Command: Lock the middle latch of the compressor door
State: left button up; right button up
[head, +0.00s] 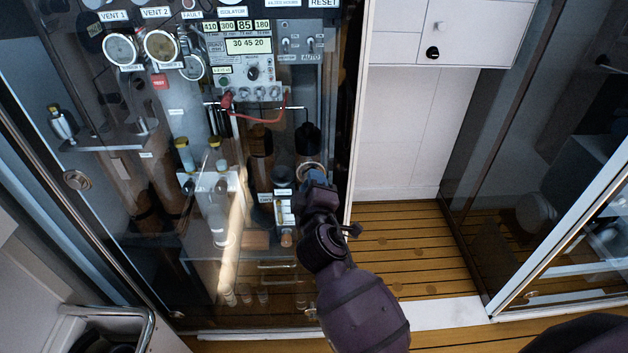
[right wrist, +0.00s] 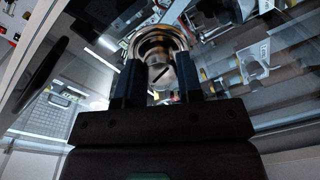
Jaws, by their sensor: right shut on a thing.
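The compressor door is a clear glass panel (head: 285,225) in front of the equipment in the head view. A round metal latch (right wrist: 160,62) with a slotted knob shows in the right wrist view, set in the glass. My right gripper (right wrist: 160,82) has one finger on each side of the knob and is shut on it. In the head view my right gripper (head: 312,182) is at the right part of the glass door, and the latch's round rim (head: 309,170) shows just above it. The slot in the knob looks slanted. My left gripper is not in view.
Behind the glass are gauges (head: 161,46), a control panel (head: 245,60), a red cable (head: 255,117) and bottles. Another round latch (head: 76,180) is on the left glass panel. Wooden floor (head: 415,240) is clear to the right, beside another glass door (head: 565,240).

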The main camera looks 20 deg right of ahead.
pick_arm(q)
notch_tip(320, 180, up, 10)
jog(key=p, duration=0.9)
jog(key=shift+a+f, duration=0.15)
pick_arm(e)
jog(key=shift+r+n+g+h, duration=0.1)
jog(key=shift+n+g+h, duration=0.3)
jog(key=shift+n, duration=6.1)
jog(key=o, duration=0.9)
pick_arm(q)
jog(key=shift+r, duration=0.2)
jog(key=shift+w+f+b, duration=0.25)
jog(key=shift+b, duration=0.15)
pick_arm(e)
jog(key=v, duration=1)
jog(key=shift+s+a, duration=0.15)
jog(key=shift+s, duration=0.2)
